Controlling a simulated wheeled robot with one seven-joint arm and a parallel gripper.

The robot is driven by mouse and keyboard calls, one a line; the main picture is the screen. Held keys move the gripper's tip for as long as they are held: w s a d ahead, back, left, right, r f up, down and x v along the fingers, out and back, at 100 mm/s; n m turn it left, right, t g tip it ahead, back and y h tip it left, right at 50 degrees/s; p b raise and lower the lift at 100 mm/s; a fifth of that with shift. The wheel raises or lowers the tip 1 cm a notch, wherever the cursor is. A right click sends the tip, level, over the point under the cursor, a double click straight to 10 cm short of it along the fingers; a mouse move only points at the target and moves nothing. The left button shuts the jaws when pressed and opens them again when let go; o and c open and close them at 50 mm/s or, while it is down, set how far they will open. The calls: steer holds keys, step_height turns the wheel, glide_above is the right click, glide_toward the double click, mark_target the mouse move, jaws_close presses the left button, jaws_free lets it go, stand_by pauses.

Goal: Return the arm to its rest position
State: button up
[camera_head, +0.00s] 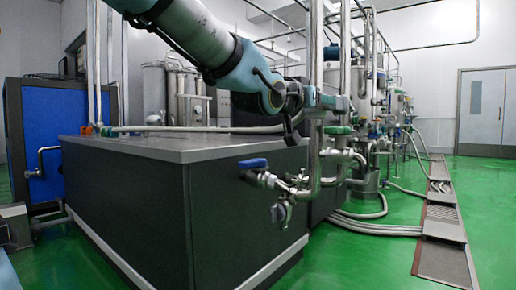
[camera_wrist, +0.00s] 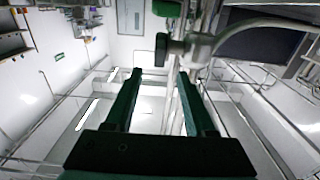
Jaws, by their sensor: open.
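My arm (camera_head: 215,50) reaches in from the top left of the head view, over the dark grey cabinet. My gripper (camera_wrist: 160,76) shows in the wrist view with its two dark green fingers spread apart and nothing held between them. In the head view its end is beside the upright steel pipes, partly lost against them. A steel pipe and fitting (camera_wrist: 190,50) lie close to the right finger in the wrist view. Whether they touch it cannot be told.
The grey cabinet (camera_head: 170,150) stands below my arm. A blue-handled valve (camera_head: 252,163) juts from pipework at its right. Upright steel pipes (camera_head: 316,45) stand close to my gripper. Open green floor (camera_head: 370,265) lies at the right, with a drain channel (camera_head: 443,225).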

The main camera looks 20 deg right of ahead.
steer(key=shift+w, duration=0.1)
steer(key=w+a+f+n+g+y+p, duration=0.1)
steer(key=w+a+f+n+y+p, duration=0.3)
steer(key=a+f, duration=0.5)
steer(key=w+a+f+n+y+p, duration=0.1)
steer(key=w+a+f+y+p, duration=0.2)
steer(key=w+a+f+y, duration=0.6)
steer(key=s+a+f+n+g+y+p, duration=0.1)
steer(key=s+a+f+n+g+p, duration=0.25)
steer(key=s+a, duration=0.65)
steer(key=s+a+f+n+g+y+p, duration=0.15)
steer(key=s+a+f+g+p, duration=0.3)
steer(key=a, duration=0.85)
step_height(320, 180, up, 37)
steer(key=s+p, duration=0.1)
steer(key=p, duration=3.5)
steer(key=shift+s+t, duration=0.2)
steer(key=shift+t, duration=0.1)
steer(key=shift+r+h, duration=0.1)
steer(key=shift+h, duration=0.15)
